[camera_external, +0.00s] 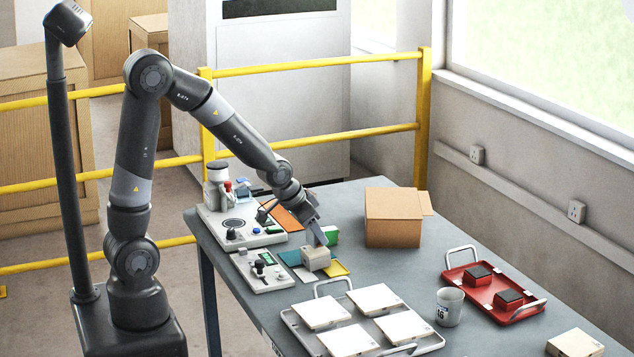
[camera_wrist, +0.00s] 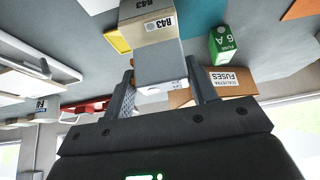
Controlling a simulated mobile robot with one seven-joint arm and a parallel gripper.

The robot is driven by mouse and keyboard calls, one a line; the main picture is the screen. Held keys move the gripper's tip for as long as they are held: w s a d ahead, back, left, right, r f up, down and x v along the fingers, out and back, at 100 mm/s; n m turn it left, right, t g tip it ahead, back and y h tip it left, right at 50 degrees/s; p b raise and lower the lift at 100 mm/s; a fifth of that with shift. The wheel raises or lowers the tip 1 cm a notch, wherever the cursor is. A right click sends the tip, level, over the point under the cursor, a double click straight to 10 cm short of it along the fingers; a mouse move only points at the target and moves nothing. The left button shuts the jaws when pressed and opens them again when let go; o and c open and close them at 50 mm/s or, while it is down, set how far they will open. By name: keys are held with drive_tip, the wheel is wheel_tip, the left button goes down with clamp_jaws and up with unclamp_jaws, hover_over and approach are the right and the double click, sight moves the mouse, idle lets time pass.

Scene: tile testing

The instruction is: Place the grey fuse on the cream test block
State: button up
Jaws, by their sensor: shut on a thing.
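My gripper (camera_external: 319,236) is over the cluster of small parts near the table's left side. In the wrist view its two fingers (camera_wrist: 166,92) are shut on the grey fuse (camera_wrist: 160,62), a plain grey block. The cream test block (camera_wrist: 146,30), with an R43 label, lies just beyond the fuse there, and the fuse covers part of it. In the external view the cream block (camera_external: 315,261) sits on the table right below my fingers. The fuse is hard to make out there. I cannot tell whether fuse and block touch.
A green fuse box (camera_external: 331,235) stands close beside the block, with a cardboard box (camera_external: 393,222) behind. Yellow (camera_external: 336,269) and teal (camera_external: 289,258) cards lie around. Control panels (camera_external: 262,274) are left, a tray of white tiles (camera_external: 292,325) in front, a mug (camera_external: 449,308) and red tray (camera_external: 477,305) right.

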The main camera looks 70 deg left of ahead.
drive_tip(key=shift+f, duration=0.45)
drive_tip(key=shift+f, duration=0.1)
drive_tip(key=o, duration=1)
drive_tip(key=v, duration=1.2)
drive_tip(key=s+r, duration=0.2)
drive_tip(key=s, duration=0.4)
drive_tip(key=s+r, duration=0.2)
drive_tip(key=s, duration=0.3)
drive_tip(key=s+d+r, duration=0.1)
drive_tip(key=s+r, duration=0.1)
drive_tip(key=s, duration=0.4)
drive_tip(key=shift+s+r, duration=0.2)
drive_tip(key=shift+s, duration=0.1)
